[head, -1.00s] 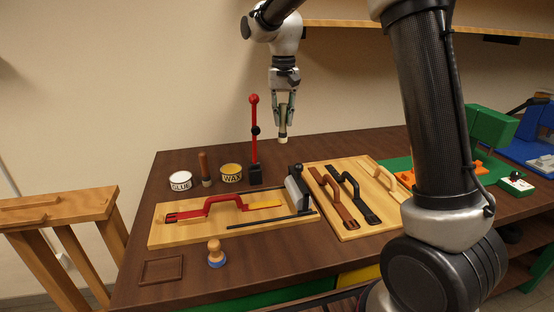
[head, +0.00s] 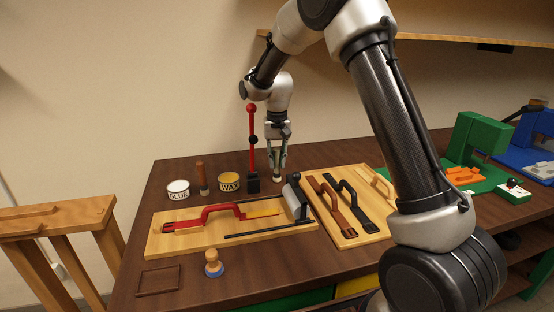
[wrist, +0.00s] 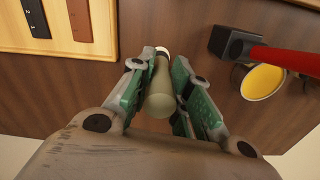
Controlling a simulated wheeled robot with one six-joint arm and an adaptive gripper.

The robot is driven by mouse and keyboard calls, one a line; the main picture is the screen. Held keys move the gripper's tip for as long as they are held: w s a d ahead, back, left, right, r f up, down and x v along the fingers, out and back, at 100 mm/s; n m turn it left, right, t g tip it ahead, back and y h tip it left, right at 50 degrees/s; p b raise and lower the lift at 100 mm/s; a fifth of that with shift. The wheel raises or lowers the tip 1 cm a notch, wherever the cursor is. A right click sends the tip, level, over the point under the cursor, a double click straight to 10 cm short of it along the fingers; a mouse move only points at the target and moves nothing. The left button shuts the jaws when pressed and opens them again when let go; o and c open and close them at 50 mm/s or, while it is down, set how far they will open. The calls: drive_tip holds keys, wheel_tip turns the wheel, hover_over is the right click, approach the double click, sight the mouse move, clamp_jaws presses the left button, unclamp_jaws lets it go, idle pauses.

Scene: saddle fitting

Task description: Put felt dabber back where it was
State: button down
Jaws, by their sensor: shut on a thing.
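The felt dabber (wrist: 160,92), a rounded grey-green handle with a pale tip, is between the fingers of my gripper (wrist: 160,66) in the wrist view. My gripper is shut on it. In the head view my gripper (head: 277,150) points straight down at the back of the table, just right of the red lever. The dabber's pale lower end (head: 277,178) shows below the fingers, upright and close to the tabletop. I cannot tell whether it touches the wood.
The red lever (head: 252,140) stands close left of my gripper, with the wax tin (head: 230,184) beyond it. The strap board (head: 350,228) and the board with the red handle (head: 190,236) lie in front. A shallow brown tray (head: 158,280) and a blue-based wooden knob (head: 213,263) are at front left.

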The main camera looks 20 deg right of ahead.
drive_tip(key=shift+f, duration=0.1)
drive_tip(key=c, duration=1.3)
unclamp_jaws()
wheel_tip(320, 180, up, 8)
drive_tip(key=shift+f, duration=0.1)
drive_tip(key=s+d+r+t, duration=0.1)
drive_tip(key=s+d+r, duration=0.45)
drive_tip(key=s, duration=0.25)
drive_tip(key=s+d+r+t, duration=0.1)
drive_tip(key=s+d+r, duration=0.3)
drive_tip(key=s+r, duration=0.3)
drive_tip(key=s+d+f, duration=0.1)
drive_tip(key=s, duration=0.6)
drive_tip(key=s+d+f+n+t, duration=0.1)
drive_tip(key=s+d, duration=0.1)
drive_tip(key=s, duration=0.5)
drive_tip(key=s+d+f+n+t, duration=0.1)
drive_tip(key=s+d, duration=0.1)
drive_tip(key=s, duration=0.6)
drive_tip(key=shift+d, duration=0.2)
